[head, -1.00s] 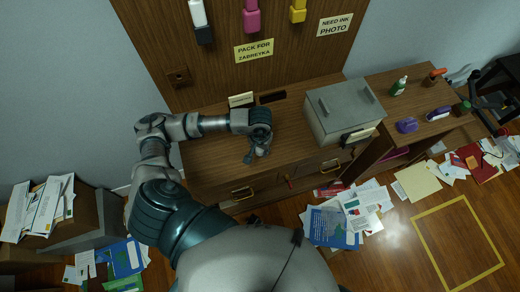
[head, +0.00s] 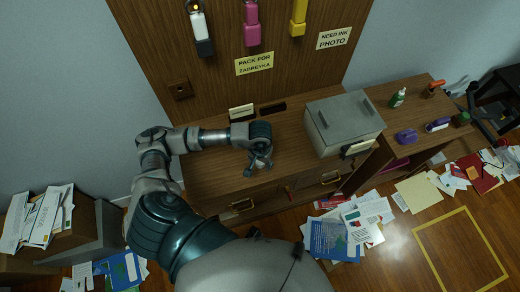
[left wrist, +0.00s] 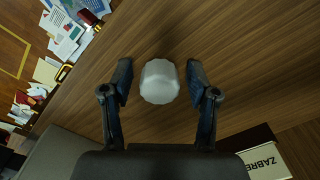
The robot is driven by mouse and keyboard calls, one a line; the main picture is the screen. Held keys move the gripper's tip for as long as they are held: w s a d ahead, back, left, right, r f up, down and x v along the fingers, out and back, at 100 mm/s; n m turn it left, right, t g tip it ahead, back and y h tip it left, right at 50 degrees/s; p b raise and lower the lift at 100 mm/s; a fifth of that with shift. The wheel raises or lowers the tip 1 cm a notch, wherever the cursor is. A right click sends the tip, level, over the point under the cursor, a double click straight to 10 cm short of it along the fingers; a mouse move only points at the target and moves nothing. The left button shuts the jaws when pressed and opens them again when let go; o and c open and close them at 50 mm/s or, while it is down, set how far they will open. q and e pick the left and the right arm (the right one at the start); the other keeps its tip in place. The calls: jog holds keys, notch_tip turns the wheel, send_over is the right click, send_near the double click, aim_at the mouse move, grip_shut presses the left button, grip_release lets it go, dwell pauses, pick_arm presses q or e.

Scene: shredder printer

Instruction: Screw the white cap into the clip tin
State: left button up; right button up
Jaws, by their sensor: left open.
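A whitish, faceted, round piece that looks like the white cap (left wrist: 160,82) stands on the wooden counter, between my left gripper's fingers in the left wrist view. My left gripper (left wrist: 159,72) is open, with a gap on both sides of the piece. In the head view my left gripper (head: 258,166) points down over the counter's front part, and its hand hides most of what is beneath. I cannot make out the clip tin in either view. My right gripper is not in view.
A grey box-like machine (head: 344,122) stands on the counter (head: 215,170) to the right of my gripper. A small sign (head: 241,111) stands behind the gripper. A green bottle (head: 398,97) and purple items (head: 406,136) lie further right. Papers (head: 360,220) litter the floor.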

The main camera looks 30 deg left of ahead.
pick_arm(q)
notch_tip(320, 180, up, 17)
jog(key=shift+w+a+r, duration=0.2)
jog(key=shift+w, duration=0.05)
